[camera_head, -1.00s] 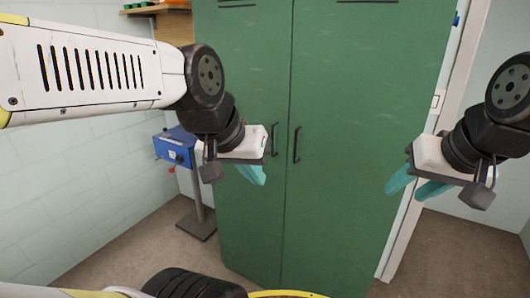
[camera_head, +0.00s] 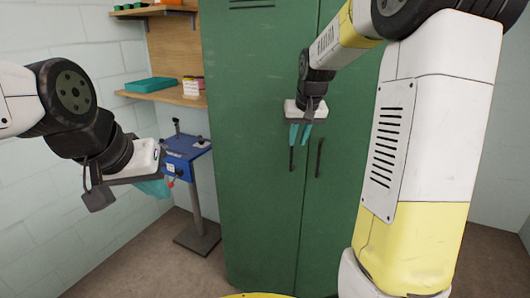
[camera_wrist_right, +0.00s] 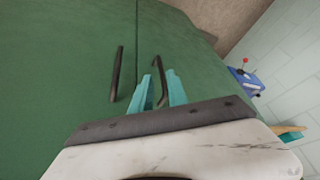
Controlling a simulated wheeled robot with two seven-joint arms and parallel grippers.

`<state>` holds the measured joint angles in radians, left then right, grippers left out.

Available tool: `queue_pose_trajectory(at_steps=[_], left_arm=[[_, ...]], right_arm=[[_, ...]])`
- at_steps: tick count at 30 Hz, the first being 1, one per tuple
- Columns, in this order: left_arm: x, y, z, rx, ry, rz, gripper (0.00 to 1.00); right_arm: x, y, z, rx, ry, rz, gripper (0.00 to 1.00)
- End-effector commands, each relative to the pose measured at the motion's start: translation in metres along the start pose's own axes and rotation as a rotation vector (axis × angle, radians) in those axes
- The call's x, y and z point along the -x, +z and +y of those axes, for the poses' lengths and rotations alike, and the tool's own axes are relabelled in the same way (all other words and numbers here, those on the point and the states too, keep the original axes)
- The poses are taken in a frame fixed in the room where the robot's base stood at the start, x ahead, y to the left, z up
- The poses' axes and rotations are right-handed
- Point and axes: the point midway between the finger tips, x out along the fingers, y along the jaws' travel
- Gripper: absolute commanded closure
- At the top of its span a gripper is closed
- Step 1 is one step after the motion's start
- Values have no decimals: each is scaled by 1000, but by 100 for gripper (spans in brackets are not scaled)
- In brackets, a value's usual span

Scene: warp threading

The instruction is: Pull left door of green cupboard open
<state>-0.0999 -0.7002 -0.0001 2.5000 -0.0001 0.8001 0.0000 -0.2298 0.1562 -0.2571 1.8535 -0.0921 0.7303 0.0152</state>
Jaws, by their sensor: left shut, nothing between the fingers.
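The green cupboard (camera_head: 245,130) stands ahead with both doors flush. Its left door has a dark vertical handle (camera_head: 291,157), and the right door's handle (camera_head: 320,158) is beside it. My right gripper (camera_head: 299,138) is at the upper end of the left handle, fingers pointing down. In the right wrist view, its two teal fingers (camera_wrist_right: 162,88) are apart, with the left door's handle (camera_wrist_right: 156,68) showing between them; contact cannot be told. The other handle (camera_wrist_right: 117,74) lies outside the fingers. My left gripper (camera_head: 155,188) is shut and empty, away from the cupboard on the left.
A blue box on a stand (camera_head: 186,155) is left of the cupboard. Wooden shelves (camera_head: 175,95) with a teal tray (camera_head: 150,85) are on the wall behind it. Floor (camera_head: 150,250) is open in front of the stand.

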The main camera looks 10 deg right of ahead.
Motion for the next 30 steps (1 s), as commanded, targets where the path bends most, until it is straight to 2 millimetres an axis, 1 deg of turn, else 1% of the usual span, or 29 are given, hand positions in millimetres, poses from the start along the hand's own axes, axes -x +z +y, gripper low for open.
queue_pose_trajectory(at_steps=[3, 9, 14, 24, 27, 30], left_arm=[[0, 0, 0, 0, 0, 0, 100], [0, 0, 0, 0, 0, 0, 100], [0, 0, 0, 0, 0, 0, 100], [0, 0, 0, 0, 0, 0, 100], [0, 0, 0, 0, 0, 0, 100], [0, 0, 0, 0, 0, 0, 100]], right_arm=[[-12, -9, 3, 3, 17, -7, 80], [-25, -18, 5, 8, 34, -11, 80], [-37, -19, 6, 9, 38, -15, 80], [-89, -18, 8, 8, 37, -15, 80], [-99, -18, 8, 8, 37, -15, 80], [-104, -18, 8, 9, 37, -13, 80]])
